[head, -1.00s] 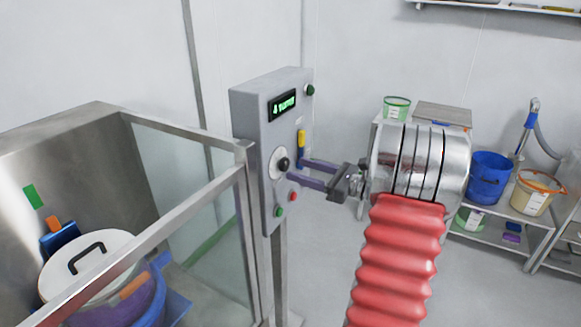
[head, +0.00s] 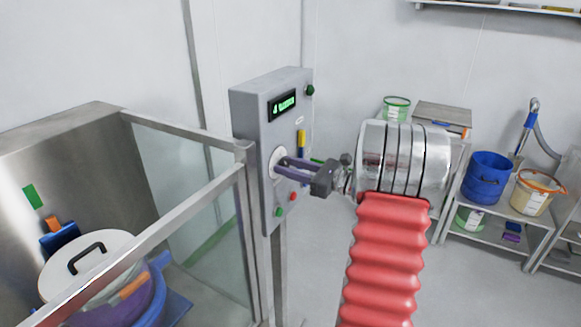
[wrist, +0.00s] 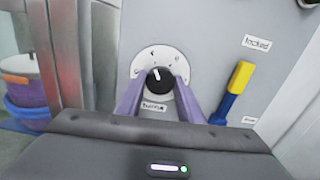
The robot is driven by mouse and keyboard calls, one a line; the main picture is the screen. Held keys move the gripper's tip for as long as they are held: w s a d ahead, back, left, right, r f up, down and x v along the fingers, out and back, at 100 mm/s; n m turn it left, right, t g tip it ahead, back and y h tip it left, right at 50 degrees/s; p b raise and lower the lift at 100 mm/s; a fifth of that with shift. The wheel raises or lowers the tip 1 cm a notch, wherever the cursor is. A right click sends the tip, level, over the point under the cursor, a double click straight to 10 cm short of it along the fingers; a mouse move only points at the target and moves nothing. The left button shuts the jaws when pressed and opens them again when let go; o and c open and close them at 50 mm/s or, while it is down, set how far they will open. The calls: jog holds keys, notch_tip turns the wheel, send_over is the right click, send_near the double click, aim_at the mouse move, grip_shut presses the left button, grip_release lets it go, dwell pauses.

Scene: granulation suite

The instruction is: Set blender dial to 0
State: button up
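The blender dial (wrist: 160,80) is a black knob with a white pointer line on a round white scale plate (wrist: 148,57) in the wrist view. Its pointer points up, slightly left; the scale marks are too small to read surely. The grey control panel (head: 250,110) stands left of centre in the head view, with a lit green display (head: 283,105). My gripper (wrist: 160,92) has its two purple fingers apart, one on each side of the knob. Whether they touch it is unclear. In the head view the fingers (head: 285,168) hide the dial.
A yellow and blue lever (wrist: 232,92) sits right of the dial, near a "locked" label. Green and red buttons (head: 292,196) lie below the dial. A glass-sided metal enclosure (head: 190,190) stands left of the panel. A shelf with buckets (head: 487,178) stands at right.

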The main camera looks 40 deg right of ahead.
jog(key=shift+d, duration=0.1)
jog(key=c, duration=0.5)
jog(key=n, duration=1.1)
jog(key=shift+n, duration=0.4)
jog(key=shift+f, duration=0.1)
jog(key=o, duration=1.1)
jog(key=shift+c, duration=0.2)
